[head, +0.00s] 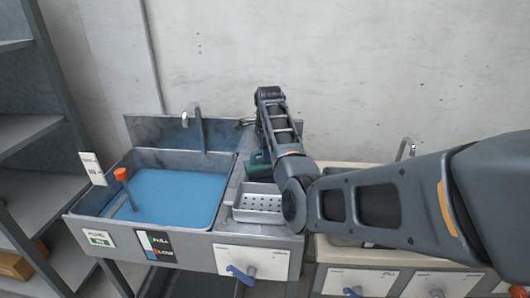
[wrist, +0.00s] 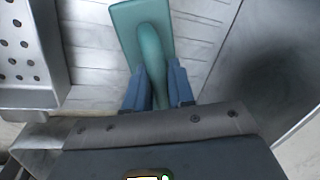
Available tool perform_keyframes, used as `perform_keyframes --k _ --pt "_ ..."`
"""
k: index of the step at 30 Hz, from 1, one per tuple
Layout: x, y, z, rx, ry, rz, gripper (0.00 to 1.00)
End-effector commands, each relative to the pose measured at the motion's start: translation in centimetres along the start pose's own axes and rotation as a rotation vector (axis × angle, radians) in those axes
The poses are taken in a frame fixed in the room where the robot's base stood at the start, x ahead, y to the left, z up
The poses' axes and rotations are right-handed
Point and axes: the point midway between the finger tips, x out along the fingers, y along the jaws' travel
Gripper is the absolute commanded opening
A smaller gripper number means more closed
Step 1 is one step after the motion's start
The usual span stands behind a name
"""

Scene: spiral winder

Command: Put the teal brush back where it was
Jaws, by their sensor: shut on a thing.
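The teal brush (wrist: 150,35) has a flat rectangular head and a rounded handle. In the wrist view its handle lies between the two blue-grey fingers of my gripper (wrist: 157,88), which is shut on it. The head of the brush points away from my gripper, over a ribbed grey metal surface (wrist: 90,45). I cannot tell whether the brush touches that surface. In the head view the brush (head: 259,165) shows partly beside my arm, behind the perforated metal tray (head: 260,216). My fingers are not clear in that view.
A sink basin filled with blue liquid (head: 185,195) lies left of the tray, with an orange-topped stick (head: 121,175) in it and a tap (head: 196,118) behind. The perforated tray's edge (wrist: 52,60) is close on the left in the wrist view. Grey shelves (head: 30,130) stand at far left.

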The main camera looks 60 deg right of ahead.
Motion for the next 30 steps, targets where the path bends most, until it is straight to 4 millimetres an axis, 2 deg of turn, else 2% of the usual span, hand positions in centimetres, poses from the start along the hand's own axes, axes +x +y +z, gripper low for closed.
perform_keyframes --k 4,5,12,23,26,30 --pt "0.2 0.0 0.0 0.0 0.0 0.0 0.0" --pt "0.3 0.1 0.0 0.0 0.0 0.0 0.24" --pt "0.2 0.0 0.0 0.0 0.0 0.0 0.47" --pt "-0.4 -0.1 0.0 0.0 0.0 -0.003 0.49" --pt "-1.6 -0.1 0.1 -0.001 -0.001 -0.005 0.49" --pt "-4.3 -0.2 0.1 0.0 -0.001 -0.007 0.49"
